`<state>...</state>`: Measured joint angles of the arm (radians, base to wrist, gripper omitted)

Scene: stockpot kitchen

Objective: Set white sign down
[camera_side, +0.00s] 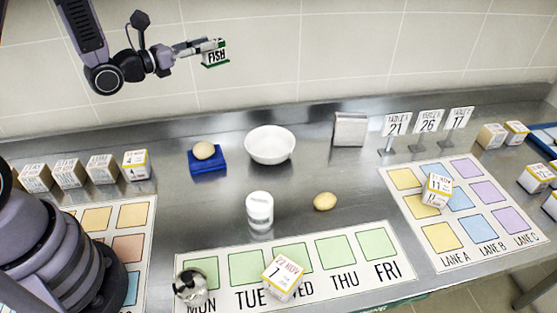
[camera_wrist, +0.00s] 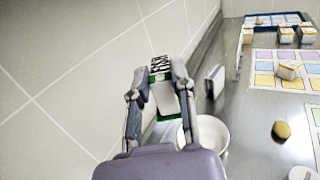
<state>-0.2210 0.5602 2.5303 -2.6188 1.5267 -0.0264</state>
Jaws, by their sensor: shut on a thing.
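A white sign-like block marked FISH (camera_side: 215,57), with green along its bottom, is held high in front of the tiled wall at upper left in the side view. My gripper (camera_side: 208,45) is shut on it, well above the steel counter. In the wrist view my gripper (camera_wrist: 164,78) has its two fingers on either side of the white and green block (camera_wrist: 159,66), partly hiding it. Three white number signs on stands, 21 (camera_side: 397,124), 26 (camera_side: 428,121) and 17 (camera_side: 458,118), stand upright at the back right of the counter.
A white bowl (camera_side: 270,146), a blue block with a potato on it (camera_side: 207,164), a metal holder (camera_side: 350,130), a white jar (camera_side: 259,209) and a loose potato (camera_side: 325,201) stand mid-counter. A weekday mat (camera_side: 340,285) lies in front. Bare steel lies between them.

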